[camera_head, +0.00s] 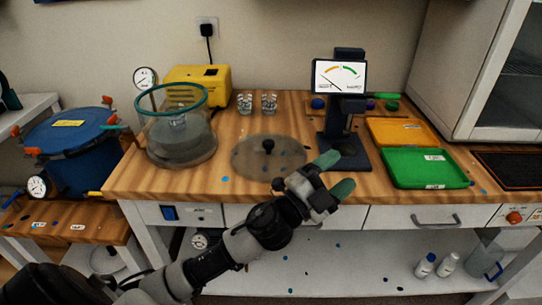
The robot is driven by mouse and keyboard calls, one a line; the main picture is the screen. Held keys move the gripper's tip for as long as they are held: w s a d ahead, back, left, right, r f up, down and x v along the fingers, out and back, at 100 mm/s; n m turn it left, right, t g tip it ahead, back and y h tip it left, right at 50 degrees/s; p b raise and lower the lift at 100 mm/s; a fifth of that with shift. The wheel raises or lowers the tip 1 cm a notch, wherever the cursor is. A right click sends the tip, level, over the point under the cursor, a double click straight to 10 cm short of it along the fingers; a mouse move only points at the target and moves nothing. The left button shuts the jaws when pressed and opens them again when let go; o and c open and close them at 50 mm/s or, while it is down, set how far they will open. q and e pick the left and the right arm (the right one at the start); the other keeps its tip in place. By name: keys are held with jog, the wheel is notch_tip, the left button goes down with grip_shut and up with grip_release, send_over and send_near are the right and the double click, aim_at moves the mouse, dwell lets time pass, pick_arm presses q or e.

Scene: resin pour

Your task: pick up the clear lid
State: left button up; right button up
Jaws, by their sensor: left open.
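The clear lid (252,163) is a round see-through disc with a black knob in its middle. It lies flat on the wooden bench between the glass chamber and the dial stand. My left gripper (336,173) has green fingertips and is open, with nothing between them. It is over the bench's front edge, to the right of the lid and apart from the knob. My left wrist is in front of the lid's near right side. My right gripper is not in view.
A glass chamber (183,150) with a green rim stands left of the lid. A dial stand (345,140) stands behind my gripper. A green tray (424,169) and an orange tray (401,131) lie to the right.

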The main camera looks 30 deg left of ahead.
pick_arm(q)
jog(key=d+r+m+g+h, duration=0.35)
jog(key=m+g+h, duration=0.4)
jog(key=m, duration=0.45)
jog(key=m+g+y, duration=0.4)
jog(key=g+y, duration=0.4)
jog(key=y, duration=1)
send_near(268, 142)
jog(key=x, duration=1)
jog(key=shift+w+f, duration=0.1)
jog(key=shift+f, duration=0.1)
jog(key=shift+c, duration=0.3)
jog(key=shift+r, duration=0.1)
grip_shut()
